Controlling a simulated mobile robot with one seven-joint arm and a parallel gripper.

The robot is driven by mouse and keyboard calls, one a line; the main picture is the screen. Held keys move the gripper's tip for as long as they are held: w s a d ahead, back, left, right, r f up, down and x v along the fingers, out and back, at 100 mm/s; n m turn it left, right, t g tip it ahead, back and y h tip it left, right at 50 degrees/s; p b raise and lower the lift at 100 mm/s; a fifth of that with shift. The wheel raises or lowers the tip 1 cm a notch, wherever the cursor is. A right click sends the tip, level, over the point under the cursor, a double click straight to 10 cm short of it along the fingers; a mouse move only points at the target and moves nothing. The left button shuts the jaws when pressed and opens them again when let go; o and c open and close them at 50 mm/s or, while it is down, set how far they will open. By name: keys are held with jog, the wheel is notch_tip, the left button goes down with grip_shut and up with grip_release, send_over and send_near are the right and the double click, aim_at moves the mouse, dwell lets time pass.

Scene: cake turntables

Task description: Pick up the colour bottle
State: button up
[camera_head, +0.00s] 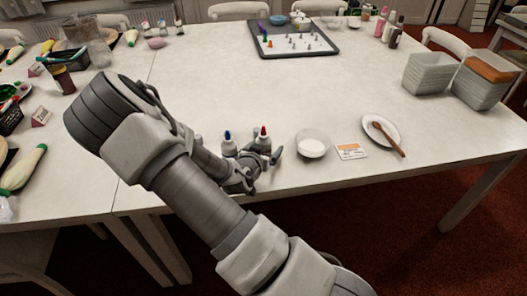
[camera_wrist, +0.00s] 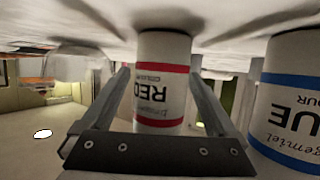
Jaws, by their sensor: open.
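A white colour bottle with a red cap (camera_head: 264,138) stands on the white table near its front edge. The wrist view is upside down and shows its red-banded "RED" label (camera_wrist: 163,75). A second colour bottle with a blue cap (camera_head: 228,146) stands to its left in the head view; its "BLUE" label (camera_wrist: 294,105) shows close at the right of the wrist view. My gripper (camera_head: 262,160) is open, low over the tabletop; in the wrist view its fingers (camera_wrist: 161,90) stand on either side of the red bottle. Whether they touch it I cannot tell.
A bowl of white contents (camera_head: 312,144), a card (camera_head: 351,151) and a plate (camera_head: 373,124) with a wooden spoon lie to the right. A tray (camera_head: 263,49) with piping tips is at the back, and stacked boxes (camera_head: 428,80) stand at the right. The table's middle is clear.

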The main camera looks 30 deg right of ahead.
aim_at(266, 136)
jog(key=shift+w+d, duration=0.1)
jog(key=c, duration=1)
jog(key=shift+o, duration=0.2)
jog(key=shift+r, duration=0.1)
notch_tip(266, 136, up, 4)
jog(key=shift+r+p, duration=0.15)
jog(key=shift+p, duration=0.55)
jog(key=shift+o, duration=1.1)
jog(key=s+d+r+p, duration=0.1)
jog(key=s+d+r, duration=0.5)
jog(key=s+d, duration=0.1)
jog(key=shift+s+d, duration=0.25)
jog(key=shift+s, duration=0.3)
jog(key=shift+s+d+r, duration=0.2)
jog(key=shift+s+r, duration=0.05)
jog(key=shift+c, duration=0.8)
